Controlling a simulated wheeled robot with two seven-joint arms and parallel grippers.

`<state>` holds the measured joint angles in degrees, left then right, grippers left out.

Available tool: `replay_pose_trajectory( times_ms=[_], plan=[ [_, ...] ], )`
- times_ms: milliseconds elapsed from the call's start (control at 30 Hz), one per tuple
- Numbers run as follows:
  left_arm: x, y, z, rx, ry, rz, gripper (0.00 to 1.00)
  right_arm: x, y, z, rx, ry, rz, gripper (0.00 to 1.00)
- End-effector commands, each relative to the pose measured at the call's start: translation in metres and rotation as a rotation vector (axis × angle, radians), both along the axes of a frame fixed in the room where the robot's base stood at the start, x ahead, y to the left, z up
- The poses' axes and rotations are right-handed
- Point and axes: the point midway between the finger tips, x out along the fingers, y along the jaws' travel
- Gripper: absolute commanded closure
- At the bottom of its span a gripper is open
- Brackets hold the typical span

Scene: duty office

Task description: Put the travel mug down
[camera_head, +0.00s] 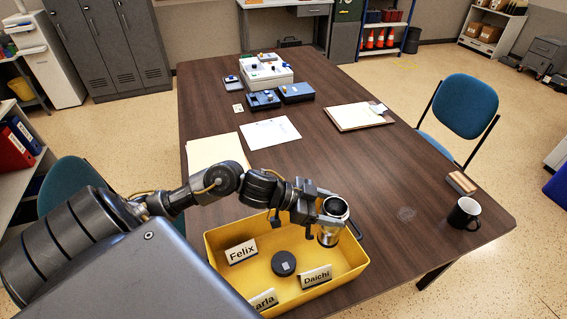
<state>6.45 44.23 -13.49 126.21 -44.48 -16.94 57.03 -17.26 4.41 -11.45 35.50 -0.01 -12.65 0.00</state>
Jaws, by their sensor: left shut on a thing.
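The travel mug (328,236) is a steel cylinder with a dark open rim at the top. My left gripper (318,219) is shut on it and holds it roughly upright over the right back part of a yellow tray (219,243). I cannot tell how far its base is above the tray. In the tray are name plates reading Felix (241,252), Daichi (316,277) and one partly cut-off plate ending in "arla" (263,300). A dark round lid-like disc (283,263) lies between them. My right gripper is not in view.
A black mug (464,213) and a small brown block (461,183) stand at the table's right end. Papers (270,132), a clipboard (358,116) and blue boxes (297,92) lie farther back. The brown tabletop (400,180) is clear in the middle. Blue chairs (465,105) flank it.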

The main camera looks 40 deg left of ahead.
Motion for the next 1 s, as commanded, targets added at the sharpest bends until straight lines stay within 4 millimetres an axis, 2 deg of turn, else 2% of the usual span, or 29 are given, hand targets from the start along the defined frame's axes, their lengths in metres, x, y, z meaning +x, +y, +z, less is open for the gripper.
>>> replay_pose_trajectory(
  times_ms=[33, 100, 200, 333, 600, 867, 1000],
  plan=[
    [0.000, 0.010, -0.002, 0.003, -0.003, 0.008, 0.84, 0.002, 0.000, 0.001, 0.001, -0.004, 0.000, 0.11],
    [0.000, 0.019, -0.003, 0.006, -0.012, 0.010, 0.84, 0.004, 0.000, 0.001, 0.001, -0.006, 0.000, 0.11],
    [0.000, 0.023, -0.003, 0.006, -0.017, 0.012, 0.84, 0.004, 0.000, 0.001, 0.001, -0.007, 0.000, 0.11],
    [0.000, 0.023, -0.013, 0.004, -0.015, 0.013, 0.84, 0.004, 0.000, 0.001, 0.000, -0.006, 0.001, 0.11],
    [0.000, 0.022, -0.059, 0.005, -0.013, 0.013, 0.84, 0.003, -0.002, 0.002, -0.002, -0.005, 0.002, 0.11],
    [0.001, 0.022, -0.070, 0.005, -0.016, 0.012, 0.84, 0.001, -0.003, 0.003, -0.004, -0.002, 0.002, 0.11],
    [0.000, 0.022, -0.090, 0.003, -0.013, 0.013, 0.84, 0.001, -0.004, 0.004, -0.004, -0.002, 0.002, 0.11]
  ],
)
